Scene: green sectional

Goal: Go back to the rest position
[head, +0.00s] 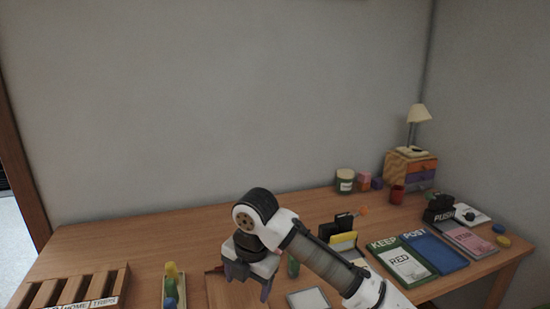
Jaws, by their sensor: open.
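My gripper (247,284) hangs low over the middle front of the wooden desk, pointing down, with its fingers apart. Nothing shows clearly between the fingers. My white and grey arm reaches in from the lower right and hides part of the desk behind it. I cannot tell how high the fingertips are above the desk.
A slotted wooden rack (115,284) stands at the left front. A small tray (182,293) holds yellow and green pieces. A lamp (418,113) stands at the back right. The back-left desk is clear.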

